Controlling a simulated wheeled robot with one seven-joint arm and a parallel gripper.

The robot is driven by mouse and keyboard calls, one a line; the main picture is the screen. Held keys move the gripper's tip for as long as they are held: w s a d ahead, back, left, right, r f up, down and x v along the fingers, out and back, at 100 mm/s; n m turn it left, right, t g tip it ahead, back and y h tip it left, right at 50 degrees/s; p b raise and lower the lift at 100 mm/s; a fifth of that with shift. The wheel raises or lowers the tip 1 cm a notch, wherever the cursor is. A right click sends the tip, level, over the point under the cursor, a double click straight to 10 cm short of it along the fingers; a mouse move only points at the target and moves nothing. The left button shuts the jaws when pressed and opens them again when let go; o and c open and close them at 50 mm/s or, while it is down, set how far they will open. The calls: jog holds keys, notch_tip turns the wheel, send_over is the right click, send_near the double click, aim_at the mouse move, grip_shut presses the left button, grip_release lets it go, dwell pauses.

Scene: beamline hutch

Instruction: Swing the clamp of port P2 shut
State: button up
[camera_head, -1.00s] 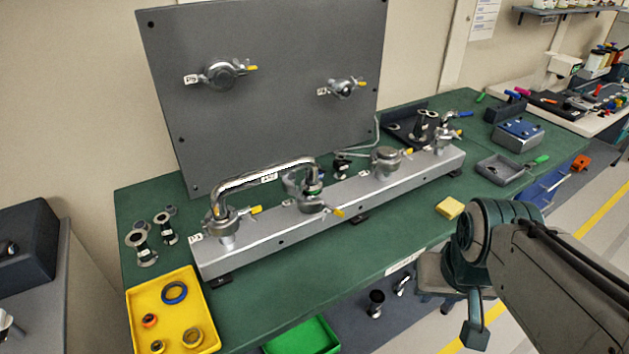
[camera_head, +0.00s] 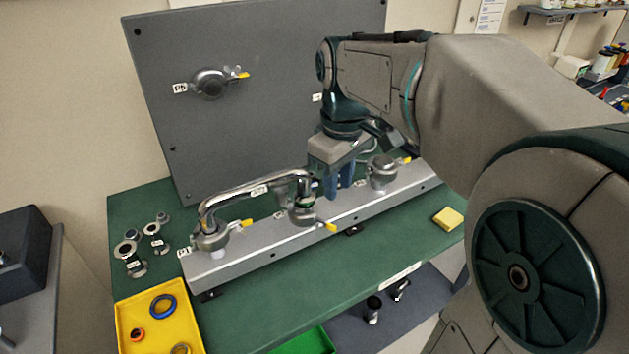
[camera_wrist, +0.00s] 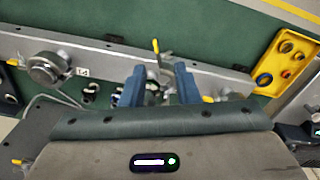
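The metal bar (camera_head: 255,247) on the green bench carries a row of flanged ports. At the middle port (camera_head: 303,212), where the right end of the bent steel pipe (camera_head: 245,190) comes down, a clamp lever with a yellow tip (camera_head: 331,227) sticks out toward the front. In the wrist view the yellow-tipped lever (camera_wrist: 155,46) appears between and beyond the open fingers (camera_wrist: 160,70). The clamp body is partly hidden.
A capped port (camera_head: 383,172) stands right of my gripper, and the pipe's left port (camera_head: 212,236) is at the left. A grey upright panel (camera_head: 250,100) rises behind. A yellow tray (camera_head: 125,315) and yellow block (camera_head: 448,218) lie on the bench. The front strip is mostly clear.

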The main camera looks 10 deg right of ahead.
aim_at(332, 225)
jog(key=shift+n+g, duration=0.3)
jog(key=shift+n, duration=0.5)
jog(key=f, duration=0.4)
jog(key=w+f, duration=0.1)
jog(key=f, duration=0.3)
jog(key=w+f, duration=0.1)
jog(key=f, duration=0.3)
jog(key=shift+w+f+p, duration=0.1)
jog(key=shift+f+p, duration=0.05)
jog(key=shift+p, duration=0.2)
jog(key=shift+c, duration=0.3)
grip_shut()
